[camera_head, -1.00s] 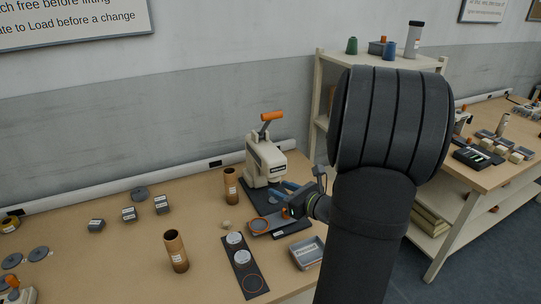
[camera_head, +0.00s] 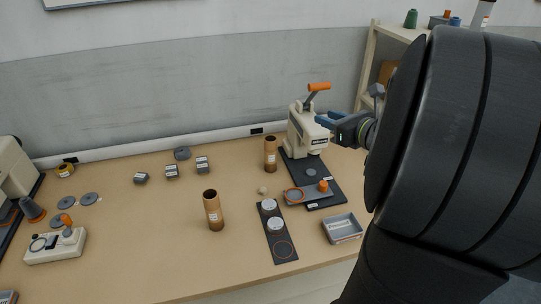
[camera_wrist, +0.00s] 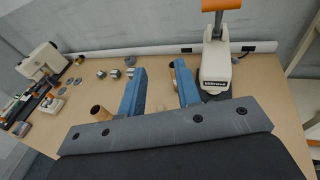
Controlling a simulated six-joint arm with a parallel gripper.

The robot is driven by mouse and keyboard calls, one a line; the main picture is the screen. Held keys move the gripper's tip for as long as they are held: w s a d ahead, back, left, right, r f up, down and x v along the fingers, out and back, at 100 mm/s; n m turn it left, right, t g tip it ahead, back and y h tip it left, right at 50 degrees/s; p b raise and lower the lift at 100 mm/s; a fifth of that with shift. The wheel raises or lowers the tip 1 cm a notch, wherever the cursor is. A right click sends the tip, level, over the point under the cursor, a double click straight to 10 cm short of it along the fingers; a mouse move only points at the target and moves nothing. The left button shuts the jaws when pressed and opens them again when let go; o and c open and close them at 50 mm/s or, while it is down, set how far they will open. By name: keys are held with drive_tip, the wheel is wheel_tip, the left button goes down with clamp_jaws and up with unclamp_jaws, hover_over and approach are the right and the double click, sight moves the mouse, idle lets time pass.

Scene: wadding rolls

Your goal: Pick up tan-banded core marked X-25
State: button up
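Two brown cardboard cores stand upright on the table. The nearer core (camera_head: 214,214) stands left of the black strip, and the farther core (camera_head: 270,157) stands just left of the press. Both carry a pale label, too small to read, so I cannot tell which is X-25. My gripper (camera_head: 322,121) is raised beside the press head in the head view, apart from both cores. In the wrist view its blue fingers (camera_wrist: 160,82) are wide apart with nothing held. There the nearer core (camera_wrist: 100,113) shows left of the fingers, and the farther one is partly hidden by the right finger.
The cream press (camera_head: 305,132) with an orange handle stands behind my gripper. A black strip with discs (camera_head: 279,247), a grey tray (camera_head: 343,238) and small grey blocks (camera_head: 172,172) lie on the table.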

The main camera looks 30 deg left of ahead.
drive_tip(key=w+a+r+n+g+h, duration=0.2)
drive_tip(key=w+a+n+g, duration=0.2)
drive_tip(key=a+n+g, duration=0.6)
drive_tip(key=m+t+h, duration=0.3)
drive_tip(key=h, duration=0.9)
hover_over(268, 160)
drive_tip(key=f, duration=0.2)
wheel_tip(268, 160, down, 28)
drive_tip(key=shift+w+a+f, duration=0.1)
drive_tip(key=shift+w, duration=0.05)
clamp_jaws()
